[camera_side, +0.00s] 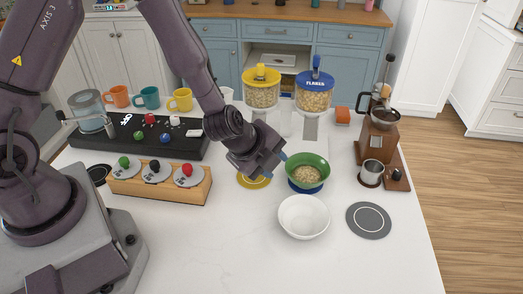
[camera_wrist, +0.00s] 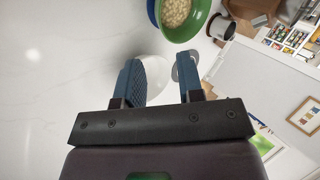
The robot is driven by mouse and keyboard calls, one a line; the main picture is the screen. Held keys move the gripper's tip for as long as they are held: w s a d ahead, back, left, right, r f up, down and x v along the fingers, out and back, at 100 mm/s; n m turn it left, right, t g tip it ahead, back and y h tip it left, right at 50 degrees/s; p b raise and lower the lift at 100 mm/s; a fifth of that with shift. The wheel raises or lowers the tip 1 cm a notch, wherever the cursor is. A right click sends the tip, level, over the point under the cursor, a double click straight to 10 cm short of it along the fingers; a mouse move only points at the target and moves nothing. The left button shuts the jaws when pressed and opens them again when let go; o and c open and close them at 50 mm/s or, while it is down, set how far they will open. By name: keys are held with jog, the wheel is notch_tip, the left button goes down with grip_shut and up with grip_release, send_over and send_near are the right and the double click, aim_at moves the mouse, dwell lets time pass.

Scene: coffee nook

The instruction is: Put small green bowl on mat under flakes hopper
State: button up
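The small green bowl (camera_side: 322,165) holds pale flakes and sits on the blue mat (camera_side: 293,186), in front of the blue-lidded flakes hopper (camera_side: 313,92). In the wrist view the green bowl (camera_wrist: 205,12) is at the top, with a blue edge (camera_wrist: 152,12) beside it. My gripper (camera_side: 279,167) is at the bowl's left side in the side view. In the wrist view my gripper (camera_wrist: 158,60) has its two blue fingers apart, with nothing held between them. Whether a finger touches the bowl cannot be told.
A white bowl (camera_side: 303,218) stands just in front of the green bowl. A grey mat (camera_side: 368,221) is bare at right. A yellow mat (camera_side: 254,182) lies left, near the yellow hopper (camera_side: 261,90). A coffee grinder (camera_side: 380,135) stands right.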

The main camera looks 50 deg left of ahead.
jog(key=s+a+r+n+g+y, duration=0.1)
jog(key=s+a+r+n+y, duration=0.2)
jog(key=a+r+n, duration=0.35)
jog(key=s+a+r+n+y, duration=0.4)
jog(key=a+r, duration=0.3)
jog(key=r, duration=0.4)
jog(key=s+d+r+n+h, duration=0.2)
jog(key=s+r+n+h, duration=0.1)
jog(key=s, duration=0.3)
jog(key=s+d+r+n+h, duration=0.2)
jog(key=s+r+n+h, duration=0.1)
jog(key=s, duration=0.3)
jog(key=shift+s+d+r+n+g+h, duration=0.3)
jog(key=shift+s+d+r+n+h, duration=0.15)
jog(key=shift+n, duration=0.3)
